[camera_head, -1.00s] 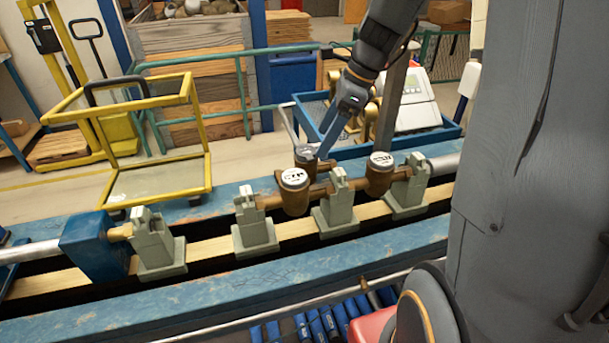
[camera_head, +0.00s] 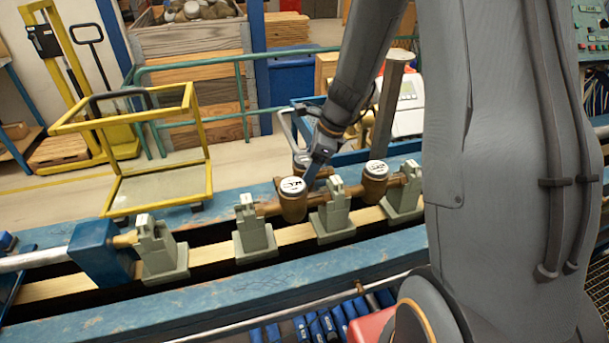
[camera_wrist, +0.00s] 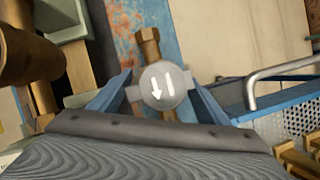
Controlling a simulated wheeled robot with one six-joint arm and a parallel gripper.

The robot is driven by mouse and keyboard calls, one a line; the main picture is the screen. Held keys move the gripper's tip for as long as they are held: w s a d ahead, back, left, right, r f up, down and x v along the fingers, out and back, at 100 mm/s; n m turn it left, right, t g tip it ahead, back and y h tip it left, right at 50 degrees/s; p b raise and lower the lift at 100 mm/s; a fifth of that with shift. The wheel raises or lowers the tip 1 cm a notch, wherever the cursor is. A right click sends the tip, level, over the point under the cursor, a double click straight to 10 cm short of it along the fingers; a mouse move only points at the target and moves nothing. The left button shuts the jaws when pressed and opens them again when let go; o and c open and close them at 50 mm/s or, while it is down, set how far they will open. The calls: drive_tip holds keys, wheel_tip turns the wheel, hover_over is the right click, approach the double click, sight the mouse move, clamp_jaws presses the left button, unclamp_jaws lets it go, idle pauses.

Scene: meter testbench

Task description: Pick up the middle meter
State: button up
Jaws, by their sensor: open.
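Three brown meters with pale round tops show in the head view: a front-left one (camera_head: 292,205), a right one (camera_head: 374,188), and one behind them (camera_head: 299,160) that sits between the two across the picture. My gripper (camera_head: 314,176) is low over the rear meter and partly hides it. In the wrist view, the open blue fingers of my gripper (camera_wrist: 159,75) stand on either side of a meter (camera_wrist: 163,86) with a light grey face, a white arrow and a bar. Its brass pipe end points away from me. I cannot tell whether the fingers touch it.
Grey-green clamps (camera_head: 254,237) stand along the blue bench (camera_head: 225,282), close to the front-left and right meters. A blue-edged tray with a metal handle (camera_wrist: 275,72) lies right of the fingers in the wrist view. A yellow cart (camera_head: 155,165) stands behind the bench.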

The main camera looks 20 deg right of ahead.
drive_tip(key=shift+a+f, duration=0.15)
drive_tip(key=shift+f, duration=0.25)
drive_tip(key=c, duration=1.4)
drive_tip(key=shift+w, duration=0.1)
drive_tip(key=shift+c, duration=1.2)
drive_tip(key=shift+r, duration=0.15)
